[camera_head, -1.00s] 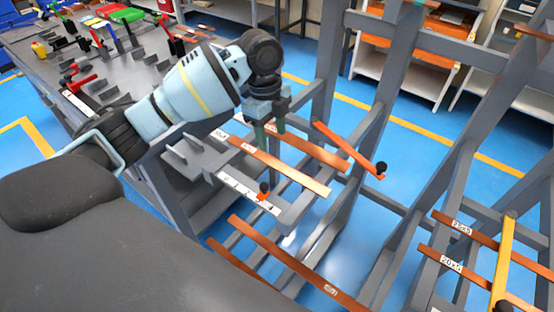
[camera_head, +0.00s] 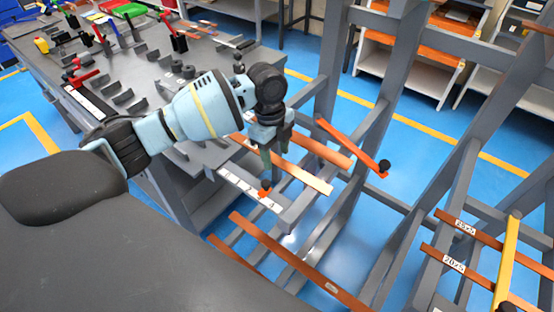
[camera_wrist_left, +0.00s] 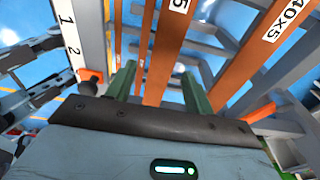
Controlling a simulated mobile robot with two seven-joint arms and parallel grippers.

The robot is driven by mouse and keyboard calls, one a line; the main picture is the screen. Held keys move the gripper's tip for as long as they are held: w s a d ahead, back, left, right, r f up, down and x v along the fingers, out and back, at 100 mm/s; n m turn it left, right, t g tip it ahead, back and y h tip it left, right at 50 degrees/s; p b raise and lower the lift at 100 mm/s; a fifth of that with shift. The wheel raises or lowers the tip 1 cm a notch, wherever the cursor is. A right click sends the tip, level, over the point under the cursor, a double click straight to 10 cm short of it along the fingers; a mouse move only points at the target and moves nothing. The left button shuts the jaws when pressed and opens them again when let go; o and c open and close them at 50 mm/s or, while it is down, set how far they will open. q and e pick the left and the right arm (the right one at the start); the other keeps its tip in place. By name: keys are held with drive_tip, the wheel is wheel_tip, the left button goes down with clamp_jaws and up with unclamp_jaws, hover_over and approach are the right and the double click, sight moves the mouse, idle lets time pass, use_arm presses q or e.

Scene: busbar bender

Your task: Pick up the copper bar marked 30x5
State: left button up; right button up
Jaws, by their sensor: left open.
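My left gripper (camera_head: 274,160) points down over the rack, open, with its fingers near a flat copper bar (camera_head: 312,180). In the left wrist view the two green fingers (camera_wrist_left: 160,88) stand on either side of this copper bar (camera_wrist_left: 162,55). Its label is cut off at the top and only a "5" shows, so I cannot read it as 30x5. Whether the fingertips reach down beside the bar is unclear. A wider bar marked 40x5 (camera_wrist_left: 262,45) lies to its right in the wrist view. My right gripper is not in view.
A numbered white scale (camera_head: 240,184) with an orange stop (camera_head: 265,191) lies close left of the gripper. An orange arm with a black knob (camera_head: 384,166) stands to its right. Bars marked 25x5 (camera_head: 465,227) and 20x5 (camera_head: 453,264) lie on the right rack.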

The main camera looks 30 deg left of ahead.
sight(273, 160)
use_arm(q)
drive_tip(key=shift+c, duration=0.2)
clamp_jaws()
drive_tip(key=shift+r, duration=0.1)
drive_tip(key=shift+r, duration=0.1)
drive_tip(key=shift+r, duration=0.25)
drive_tip(key=r, duration=0.3)
drive_tip(key=shift+s+a, duration=0.25)
drive_tip(key=s+a+r, duration=0.1)
drive_tip(key=s+a, duration=0.8)
drive_tip(key=s, duration=0.3)
drive_tip(key=shift+a, duration=0.2)
drive_tip(key=shift+r, duration=0.1)
